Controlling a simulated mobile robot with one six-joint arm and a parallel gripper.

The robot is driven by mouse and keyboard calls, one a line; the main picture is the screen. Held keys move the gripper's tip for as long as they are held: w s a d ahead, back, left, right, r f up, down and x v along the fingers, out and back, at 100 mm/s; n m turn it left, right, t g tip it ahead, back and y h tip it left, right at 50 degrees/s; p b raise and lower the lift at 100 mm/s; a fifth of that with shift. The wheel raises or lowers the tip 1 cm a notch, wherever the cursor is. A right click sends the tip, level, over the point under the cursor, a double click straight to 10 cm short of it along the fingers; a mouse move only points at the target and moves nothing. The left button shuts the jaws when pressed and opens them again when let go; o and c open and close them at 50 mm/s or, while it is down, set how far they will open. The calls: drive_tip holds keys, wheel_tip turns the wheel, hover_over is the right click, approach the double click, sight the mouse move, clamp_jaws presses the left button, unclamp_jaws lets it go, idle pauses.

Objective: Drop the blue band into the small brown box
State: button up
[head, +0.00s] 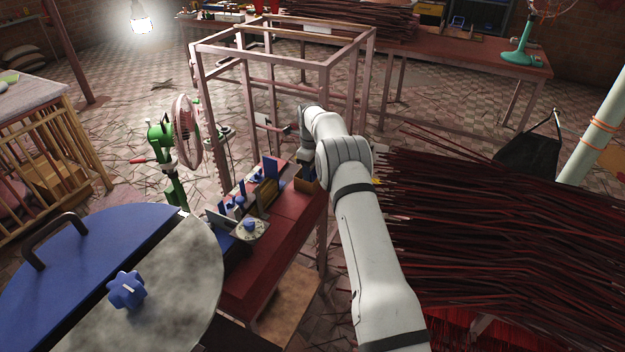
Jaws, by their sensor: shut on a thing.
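The small brown box (302,186) sits near the far right end of the dark red bench (285,245), beside my wrist. My arm reaches in from the lower right, and its wrist bends down over that end of the bench. My gripper (308,168) is partly hidden by the wrist and sits close to the box. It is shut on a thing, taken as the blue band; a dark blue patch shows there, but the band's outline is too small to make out.
Blue plates and knobs (250,226) stand along the bench left of the box. A pinkish metal frame (328,65) rises behind. A green fan (170,140) stands left, a blue-lidded drum (75,260) is in front, and dark red sticks (480,220) fill the right.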

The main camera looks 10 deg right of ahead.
drive_tip(key=o, duration=1)
wheel_tip(320, 180, up, 8)
drive_tip(key=p, duration=0.4)
